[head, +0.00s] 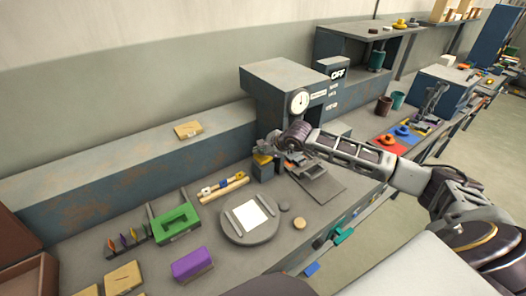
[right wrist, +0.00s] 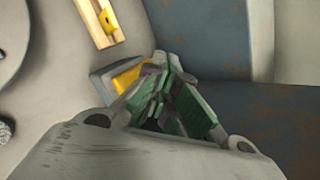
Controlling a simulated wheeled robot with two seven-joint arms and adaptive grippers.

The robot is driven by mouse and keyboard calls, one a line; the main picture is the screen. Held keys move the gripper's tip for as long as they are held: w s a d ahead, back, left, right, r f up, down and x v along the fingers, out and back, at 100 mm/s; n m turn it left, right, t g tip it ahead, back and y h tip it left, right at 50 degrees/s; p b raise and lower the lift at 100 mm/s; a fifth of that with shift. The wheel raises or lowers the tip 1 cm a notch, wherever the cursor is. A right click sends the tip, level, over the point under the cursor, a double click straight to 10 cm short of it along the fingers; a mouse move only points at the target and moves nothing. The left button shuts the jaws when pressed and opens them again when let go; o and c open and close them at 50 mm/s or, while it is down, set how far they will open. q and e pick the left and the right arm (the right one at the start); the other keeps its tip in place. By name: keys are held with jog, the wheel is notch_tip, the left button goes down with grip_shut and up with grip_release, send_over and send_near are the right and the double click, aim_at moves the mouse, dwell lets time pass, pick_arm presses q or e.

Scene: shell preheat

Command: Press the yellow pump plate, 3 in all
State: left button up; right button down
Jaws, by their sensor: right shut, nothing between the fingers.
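The yellow pump plate (head: 262,158) tops a small grey block (head: 263,173) on the bench, in front of the grey machine. It also shows in the right wrist view (right wrist: 127,76), partly hidden by my fingers. My right gripper (head: 270,147) is shut and empty, with its fingertips right at the plate. In the right wrist view its green-padded fingers (right wrist: 163,82) overlap the plate's right side. I cannot tell whether they touch it. My left gripper is not in view.
A rack with yellow and blue parts (head: 222,187), a round grey plate (head: 234,232) and a green holder (head: 174,222) lie to the left. A flat grey plate (head: 325,190) lies right.

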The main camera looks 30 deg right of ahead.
jog(key=shift+r+p, duration=0.45)
jog(key=shift+r, duration=1.55)
jog(key=shift+r, duration=0.15)
notch_tip(320, 180, up, 5)
jog(key=shift+f+p, duration=0.1)
jog(key=shift+p, duration=0.6)
dwell(1.4)
jog(key=w+r+t, duration=0.2)
jog(key=w+r, duration=0.1)
jog(key=r, duration=0.7)
jog(key=g, duration=0.4)
send_over(261, 157)
notch_tip(261, 157, down, 6)
jog(key=shift+w+f+h, duration=0.15)
jog(key=shift+w+h, duration=0.2)
jog(key=shift+h, duration=0.05)
